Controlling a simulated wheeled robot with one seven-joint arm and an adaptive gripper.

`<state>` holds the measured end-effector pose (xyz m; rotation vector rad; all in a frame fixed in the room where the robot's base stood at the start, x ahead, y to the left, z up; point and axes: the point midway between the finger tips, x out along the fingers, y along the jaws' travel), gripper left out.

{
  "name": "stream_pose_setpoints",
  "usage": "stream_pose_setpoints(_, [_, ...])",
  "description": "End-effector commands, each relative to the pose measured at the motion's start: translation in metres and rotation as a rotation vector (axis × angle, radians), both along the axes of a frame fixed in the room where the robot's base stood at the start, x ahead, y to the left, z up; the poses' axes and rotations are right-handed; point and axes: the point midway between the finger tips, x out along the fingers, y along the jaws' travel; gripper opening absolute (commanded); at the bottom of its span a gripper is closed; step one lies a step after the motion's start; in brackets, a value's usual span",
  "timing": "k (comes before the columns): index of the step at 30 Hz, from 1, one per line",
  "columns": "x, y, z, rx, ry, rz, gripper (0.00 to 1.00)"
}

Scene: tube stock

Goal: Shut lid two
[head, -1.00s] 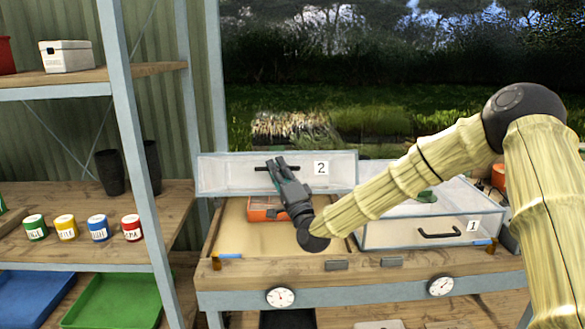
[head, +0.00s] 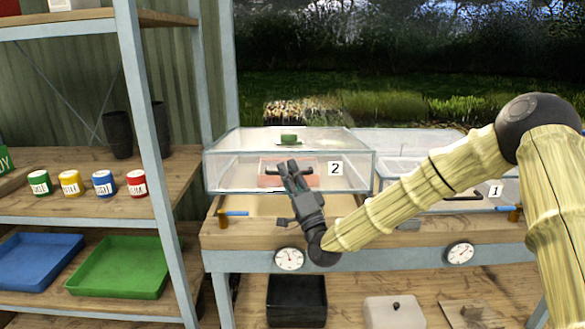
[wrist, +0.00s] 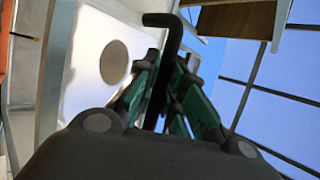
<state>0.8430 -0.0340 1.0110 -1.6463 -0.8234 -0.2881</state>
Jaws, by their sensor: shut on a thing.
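Lid two (head: 232,174) is a clear box-shaped cover with a white label "2" (head: 335,169) and a black bar handle (head: 302,171) on its front. It hangs low over its wooden bed (head: 262,205), with a gap still showing under its front edge. My gripper (head: 288,170) is at the handle and shut on it. In the wrist view the dark bent handle (wrist: 165,22) runs between the green-padded fingers. An orange tray (head: 270,180) shows through the lid. A green piece (head: 289,137) shows at its top.
Lid one (head: 440,188) lies down on the right half of the bench, partly behind my arm. Blue-handled latches (head: 232,213) sit at the bench front, with a dial (head: 289,259) below. A shelf post (head: 147,150) stands at the left.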

Motion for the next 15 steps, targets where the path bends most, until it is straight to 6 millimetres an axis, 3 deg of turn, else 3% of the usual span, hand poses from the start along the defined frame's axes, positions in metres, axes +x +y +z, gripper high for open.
stream_pose_setpoints(6, [-0.003, 0.002, -0.014, 0.000, 0.000, 0.001, 0.00])
stream_pose_setpoints(15, [-0.005, 0.002, -0.017, 0.000, -0.001, 0.002, 0.00])
